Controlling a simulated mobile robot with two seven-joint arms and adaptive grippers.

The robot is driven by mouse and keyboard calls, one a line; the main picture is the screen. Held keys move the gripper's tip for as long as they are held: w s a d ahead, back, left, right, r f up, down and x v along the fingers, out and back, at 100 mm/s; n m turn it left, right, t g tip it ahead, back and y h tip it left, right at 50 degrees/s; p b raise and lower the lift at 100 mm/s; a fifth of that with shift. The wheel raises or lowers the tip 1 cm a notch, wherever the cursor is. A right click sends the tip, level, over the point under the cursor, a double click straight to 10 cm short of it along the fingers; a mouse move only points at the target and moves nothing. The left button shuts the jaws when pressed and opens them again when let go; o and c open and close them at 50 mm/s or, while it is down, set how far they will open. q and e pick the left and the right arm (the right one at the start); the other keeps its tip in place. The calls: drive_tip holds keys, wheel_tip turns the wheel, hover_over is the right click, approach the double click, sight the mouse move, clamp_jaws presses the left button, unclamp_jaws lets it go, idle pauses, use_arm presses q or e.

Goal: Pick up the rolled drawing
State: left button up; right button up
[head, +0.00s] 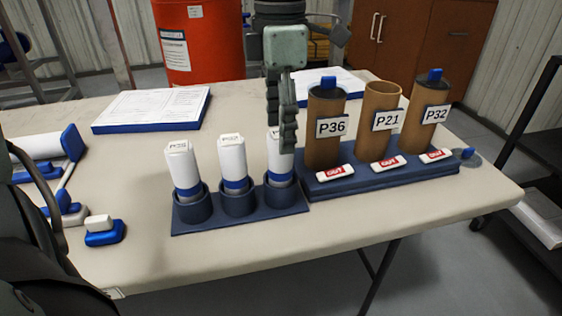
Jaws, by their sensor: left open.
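Three white rolled drawings with blue bands stand upright in round cups of a dark blue holder (239,227): the left roll (182,165), the middle roll (232,160) and the right roll (273,155). The labels on the left and middle rolls are too small to read surely. My left gripper (285,140) points down, open, seen nearly edge-on. Its fingers overlap the upper right part of the right roll in the picture and hide its label. I cannot tell whether they touch it. My right gripper is not in view.
Brown tubes P36 (324,145), P21 (378,142) and P32 (426,130) stand in a blue rack with red tags, close right of the holder. P21 is uncapped. The front strip of the table (300,245) is clear.

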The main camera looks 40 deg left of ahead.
sight(280, 168)
use_arm(q)
wheel_tip(280, 168, down, 6)
drive_tip(key=shift+w+a+r+p, duration=0.1)
drive_tip(key=shift+p, duration=0.2)
drive_tip(key=shift+c, duration=0.9)
drive_tip(key=c, duration=1.1)
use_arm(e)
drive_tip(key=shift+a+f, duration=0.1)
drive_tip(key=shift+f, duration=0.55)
